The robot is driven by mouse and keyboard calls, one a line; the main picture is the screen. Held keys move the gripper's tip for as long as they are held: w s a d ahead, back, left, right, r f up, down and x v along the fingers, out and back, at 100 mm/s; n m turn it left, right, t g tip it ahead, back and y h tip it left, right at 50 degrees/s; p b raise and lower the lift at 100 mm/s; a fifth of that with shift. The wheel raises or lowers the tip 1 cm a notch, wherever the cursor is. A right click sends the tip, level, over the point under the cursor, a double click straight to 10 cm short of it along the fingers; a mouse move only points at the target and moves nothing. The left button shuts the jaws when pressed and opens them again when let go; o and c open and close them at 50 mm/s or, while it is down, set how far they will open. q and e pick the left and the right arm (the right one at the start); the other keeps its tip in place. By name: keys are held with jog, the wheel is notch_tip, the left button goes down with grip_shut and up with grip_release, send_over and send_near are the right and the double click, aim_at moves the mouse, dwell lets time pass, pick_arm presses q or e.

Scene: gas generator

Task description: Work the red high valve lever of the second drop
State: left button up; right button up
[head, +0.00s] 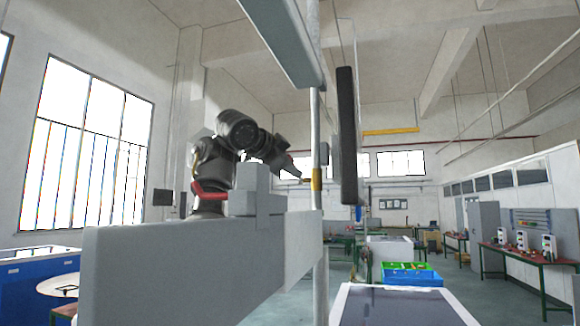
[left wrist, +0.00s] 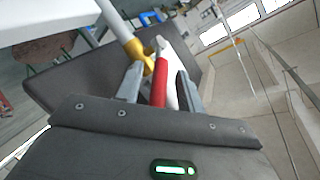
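The red lever (left wrist: 160,82) shows in the left wrist view, running from a yellow valve body (left wrist: 138,52) on a pale pipe (left wrist: 116,20) in toward my gripper. My left gripper (left wrist: 158,82) is open, with one finger on each side of the lever. Gaps show between the lever and the fingers, so it does not look clamped. In the head view my left gripper (head: 295,172) reaches from the left toward the yellow valve (head: 316,180) on the upright pipe (head: 320,240). The lever cannot be made out there. My right gripper is out of view.
A large grey beam-like body (head: 190,270) fills the lower left of the head view. A dark upright panel (head: 347,135) stands just right of the pipe. Blue and green bins (head: 408,273) and workbenches (head: 520,257) are farther back at right.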

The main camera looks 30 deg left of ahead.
pick_arm(q)
jog(key=d+b+v, duration=0.1)
jog(key=b+v, duration=0.5)
jog(key=v, duration=0.4)
jog(key=shift+s+a, duration=0.35)
jog(key=shift+a, duration=0.1)
jog(key=shift+r, duration=0.1)
